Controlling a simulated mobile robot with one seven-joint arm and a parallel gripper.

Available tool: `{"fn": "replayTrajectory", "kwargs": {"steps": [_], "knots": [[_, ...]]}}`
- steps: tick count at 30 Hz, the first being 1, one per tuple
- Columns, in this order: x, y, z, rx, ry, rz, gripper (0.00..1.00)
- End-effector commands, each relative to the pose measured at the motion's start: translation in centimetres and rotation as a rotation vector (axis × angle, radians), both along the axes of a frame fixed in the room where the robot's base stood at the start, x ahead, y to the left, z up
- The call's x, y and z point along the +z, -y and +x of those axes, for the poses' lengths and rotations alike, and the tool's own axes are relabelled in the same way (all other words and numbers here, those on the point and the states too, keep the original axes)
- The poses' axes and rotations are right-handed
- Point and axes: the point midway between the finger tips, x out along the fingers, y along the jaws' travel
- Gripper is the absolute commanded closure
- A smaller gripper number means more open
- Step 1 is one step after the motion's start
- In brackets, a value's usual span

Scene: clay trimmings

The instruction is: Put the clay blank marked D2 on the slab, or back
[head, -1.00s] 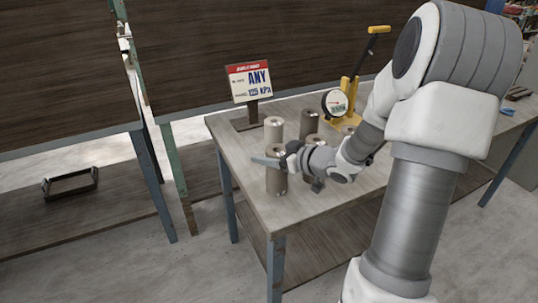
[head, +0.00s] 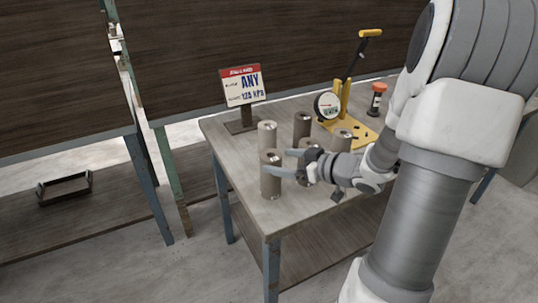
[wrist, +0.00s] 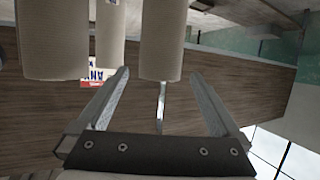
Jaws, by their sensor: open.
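Several grey-brown cylindrical clay blanks stand upright on the table: a front-left one (head: 270,183), a pale one behind it (head: 267,133), a back one (head: 302,122) and a right one (head: 341,139). No D2 mark is readable, and I cannot pick out a slab. My gripper is open and level, its fingers pointing left at the front-left blank's upper part. In the wrist view a blank (wrist: 162,40) shows between the open fingers (wrist: 160,73); I cannot tell whether they reach around it.
A sign (head: 243,88) reading "ANY" and "125 kPa" stands behind the blanks. A yellow lever device (head: 371,137) with a round dial (head: 327,105) and an orange-topped jar (head: 376,98) stand farther right. A dark open frame (head: 64,188) lies on the left shelf.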

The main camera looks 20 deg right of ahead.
Motion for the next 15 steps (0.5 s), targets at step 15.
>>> {"fn": "replayTrajectory", "kwargs": {"steps": [15], "knots": [[1.5, 1.7, -3.9, 0.001, -0.001, 0.001, 0.0]]}}
